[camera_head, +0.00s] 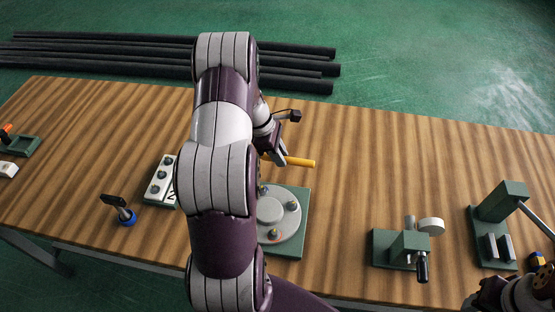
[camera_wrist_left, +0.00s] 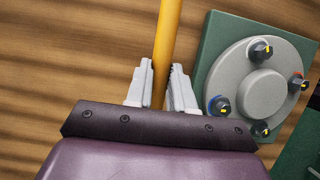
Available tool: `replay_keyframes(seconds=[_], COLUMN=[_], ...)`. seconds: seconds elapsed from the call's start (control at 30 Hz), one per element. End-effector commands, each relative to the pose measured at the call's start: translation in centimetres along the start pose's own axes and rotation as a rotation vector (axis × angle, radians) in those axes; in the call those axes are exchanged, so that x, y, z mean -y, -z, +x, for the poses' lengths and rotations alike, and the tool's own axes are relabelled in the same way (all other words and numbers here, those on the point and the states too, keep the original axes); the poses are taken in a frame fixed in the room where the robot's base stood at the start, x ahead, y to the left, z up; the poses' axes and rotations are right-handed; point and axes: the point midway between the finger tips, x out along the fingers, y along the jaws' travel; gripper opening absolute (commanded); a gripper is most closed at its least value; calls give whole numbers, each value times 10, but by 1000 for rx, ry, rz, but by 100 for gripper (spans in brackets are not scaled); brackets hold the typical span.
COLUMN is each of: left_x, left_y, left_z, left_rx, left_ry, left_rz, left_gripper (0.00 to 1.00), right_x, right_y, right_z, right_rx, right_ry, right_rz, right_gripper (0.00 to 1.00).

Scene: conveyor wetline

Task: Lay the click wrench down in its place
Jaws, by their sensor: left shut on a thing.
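The click wrench shows as a yellow-orange bar (camera_head: 300,162) just above or on the wooden table, behind the round fixture. My left gripper (camera_head: 278,156) is shut on it. In the left wrist view the yellow bar (camera_wrist_left: 166,45) runs up between the two pale fingers (camera_wrist_left: 160,88); its far end is out of that view. My left arm hides much of the table's middle in the head view. I cannot tell which place is the wrench's own. Part of my right arm shows at the bottom right corner, without its fingertips.
A green plate with a grey disc and several studs (camera_head: 271,209) lies beside my gripper; the disc (camera_wrist_left: 265,85) is right of it. A white numbered block (camera_head: 159,176) and a blue-based tool (camera_head: 126,216) stand left. Green fixtures (camera_head: 400,248) (camera_head: 491,225) stand right. The back right table is clear.

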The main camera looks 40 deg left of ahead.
Motion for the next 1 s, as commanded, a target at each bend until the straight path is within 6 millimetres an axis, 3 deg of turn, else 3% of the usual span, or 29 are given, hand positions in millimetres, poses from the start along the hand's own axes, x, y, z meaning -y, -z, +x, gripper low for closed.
replay_keyframes(seconds=[0.33, 0.67, 0.7, 0.77, 1.0], left_x=[-6, -6, -6, -6, -6], left_y=[15, 18, 17, 17, 17], left_z=[35, 41, 40, 40, 40], left_rx=[0, 0, 0, 0, 0], left_ry=[1, 0, 0, 0, 0], left_rz=[0, 1, 1, 1, 1], left_gripper=[0, 0, 32, 48, 48], right_x=[0, 0, 0, 0, 0], right_y=[2, 1, 1, 1, 1], right_z=[-14, -8, -9, -9, -9], right_rx=[0, 0, 0, 0, 0], right_ry=[0, 0, 0, 0, 0], right_rz=[0, 0, 0, 0, 0], right_gripper=[43, 43, 43, 43, 43])
